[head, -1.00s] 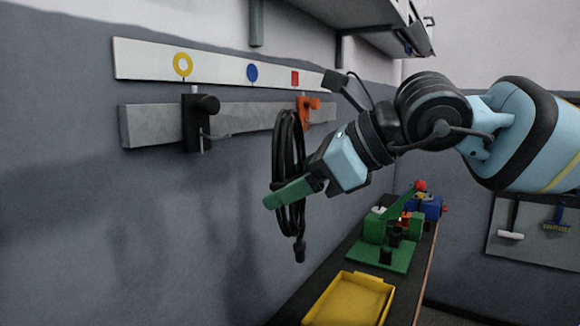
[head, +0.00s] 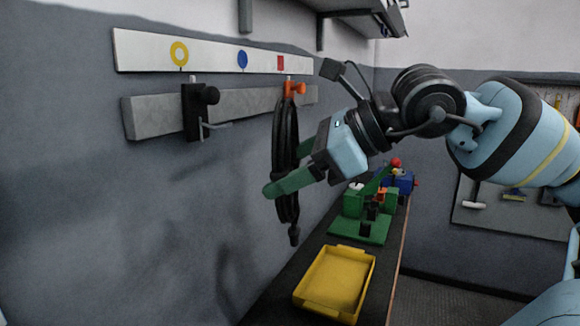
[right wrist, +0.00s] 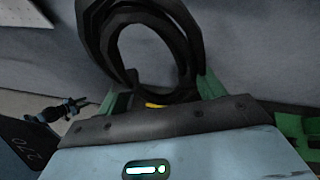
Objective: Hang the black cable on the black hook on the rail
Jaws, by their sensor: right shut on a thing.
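The black cable (head: 285,150) is a long coil hanging upright in front of the wall, seen almost edge-on in the head view. My right gripper (head: 288,184), with green fingers, is shut on the coil's lower part. In the right wrist view the cable (right wrist: 196,45) shows as an open loop rising from between the fingers. The black hook (head: 197,112) sits on the grey rail (head: 158,116), left of and apart from the cable; its thin peg points out to the right. My left gripper is not in view.
An orange hook (head: 293,88) is on the rail right at the cable's top in the picture; I cannot tell whether they touch. A white strip (head: 210,56) with coloured marks runs above. Below are a yellow tray (head: 336,280) and a green fixture (head: 360,228) on a bench.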

